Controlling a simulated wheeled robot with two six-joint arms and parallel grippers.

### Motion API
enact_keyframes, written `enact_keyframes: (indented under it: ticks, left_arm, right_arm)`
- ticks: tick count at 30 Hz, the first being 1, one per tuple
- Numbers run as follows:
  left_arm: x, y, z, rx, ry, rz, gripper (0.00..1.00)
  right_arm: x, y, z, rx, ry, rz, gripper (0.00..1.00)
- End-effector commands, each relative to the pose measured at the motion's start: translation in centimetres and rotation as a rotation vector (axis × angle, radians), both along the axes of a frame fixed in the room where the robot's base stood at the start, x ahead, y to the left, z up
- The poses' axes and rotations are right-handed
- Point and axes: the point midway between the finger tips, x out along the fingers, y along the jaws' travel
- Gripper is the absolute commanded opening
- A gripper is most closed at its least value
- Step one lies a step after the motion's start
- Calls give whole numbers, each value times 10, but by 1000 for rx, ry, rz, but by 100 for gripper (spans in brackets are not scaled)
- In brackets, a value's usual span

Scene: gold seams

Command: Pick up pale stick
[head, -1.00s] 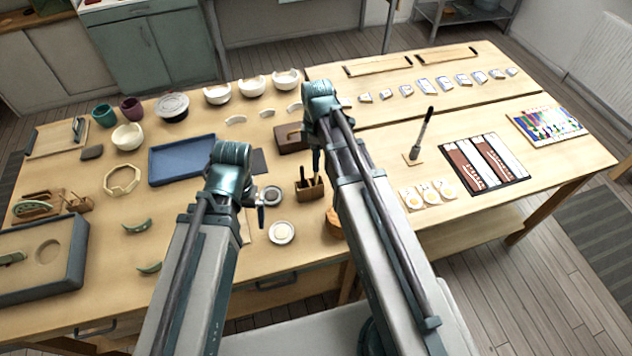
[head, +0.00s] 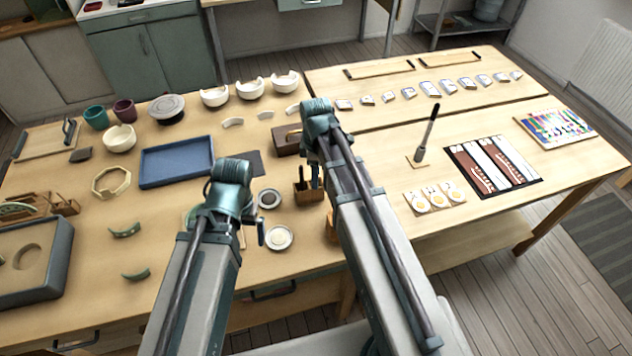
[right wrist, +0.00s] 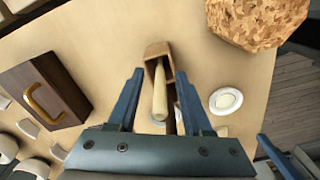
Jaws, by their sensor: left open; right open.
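The pale stick (right wrist: 160,95) stands in a small wooden holder (right wrist: 158,50) in the right wrist view. The holder also shows in the head view (head: 308,194), beside the right arm's end, where the stick is hard to make out. My right gripper (right wrist: 160,74) is open, with one blue finger on each side of the stick and the stick not clamped. In the head view my right gripper (head: 315,168) is mostly hidden by its own wrist. My left gripper (head: 260,232) is open and empty, over the table's front part, left of the holder.
A dark wooden block with a handle (right wrist: 45,92) lies near the holder. A small white dish (right wrist: 226,101) and a cork-like lump (right wrist: 258,20) are on the other side. A blue tray (head: 178,163) and several bowls stand further left.

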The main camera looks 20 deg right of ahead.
Motion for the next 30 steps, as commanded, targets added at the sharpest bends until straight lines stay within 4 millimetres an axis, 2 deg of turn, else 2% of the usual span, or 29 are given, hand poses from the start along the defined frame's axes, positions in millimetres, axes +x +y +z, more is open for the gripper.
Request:
enact_keyframes:
  ticks: [6,12,15,30]
  left_arm:
    - [0,0,0,0,0,0,100]
    - [0,0,0,0,0,0,100]
    - [0,0,0,0,0,0,100]
    - [0,0,2,0,0,0,100]
  right_arm:
    - [0,0,0,0,0,0,50]
    - [0,0,0,0,0,0,14]
    - [0,0,0,0,0,0,0]
    - [0,0,2,0,0,0,0]
